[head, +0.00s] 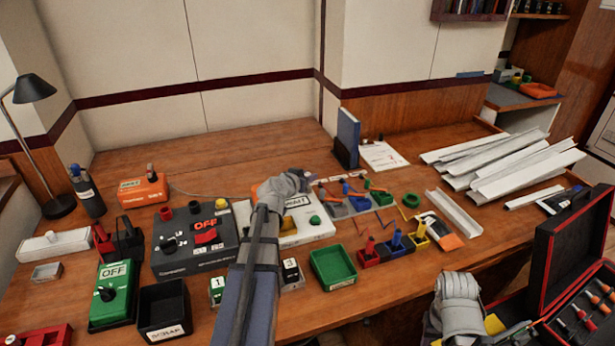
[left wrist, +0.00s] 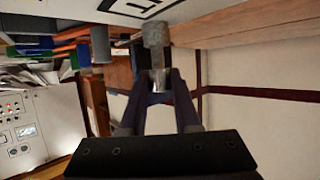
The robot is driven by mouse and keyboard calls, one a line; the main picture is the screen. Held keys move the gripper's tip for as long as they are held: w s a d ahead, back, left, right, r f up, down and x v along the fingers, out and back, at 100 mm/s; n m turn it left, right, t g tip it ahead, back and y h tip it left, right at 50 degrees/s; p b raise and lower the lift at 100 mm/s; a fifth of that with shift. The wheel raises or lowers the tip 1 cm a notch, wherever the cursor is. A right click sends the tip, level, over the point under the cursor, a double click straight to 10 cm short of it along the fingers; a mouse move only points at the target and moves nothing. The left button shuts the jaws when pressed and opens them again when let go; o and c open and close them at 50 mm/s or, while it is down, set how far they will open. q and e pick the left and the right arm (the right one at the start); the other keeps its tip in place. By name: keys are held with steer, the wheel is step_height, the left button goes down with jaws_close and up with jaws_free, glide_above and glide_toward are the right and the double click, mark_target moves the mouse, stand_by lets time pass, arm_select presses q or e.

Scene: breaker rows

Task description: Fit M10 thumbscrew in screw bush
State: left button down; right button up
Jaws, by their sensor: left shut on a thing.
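My left gripper (left wrist: 160,88) is shut on a grey metal cylindrical piece (left wrist: 156,40), which I take to be the M10 thumbscrew. It has a rough dark part beyond the fingertips and a shiny part between them. A second grey cylinder (left wrist: 101,45) stands apart beside it in the left wrist view; I cannot tell if it is the screw bush. In the head view my left wrist hides its fingers and the thumbscrew over the white lettered box (head: 308,222). The bush cannot be made out there. My right arm is at the lower right, its fingers not seen.
Left of my left arm stand a dark switch box (head: 195,240) and a green OFF box (head: 113,293). Right of it are a green tray (head: 333,268), coloured bins (head: 397,247) and white channels (head: 520,165). An open red-lined case (head: 575,270) lies at right.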

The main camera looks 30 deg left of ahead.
arm_select(q)
steer(key=shift+f, duration=0.2)
steer(key=c, duration=0.5)
jaws_free()
steer(key=shift+r, duration=0.1)
steer(key=shift+c, duration=0.2)
steer(key=p+v, duration=0.3)
steer(key=v, duration=0.5)
steer(key=shift+a, duration=0.1)
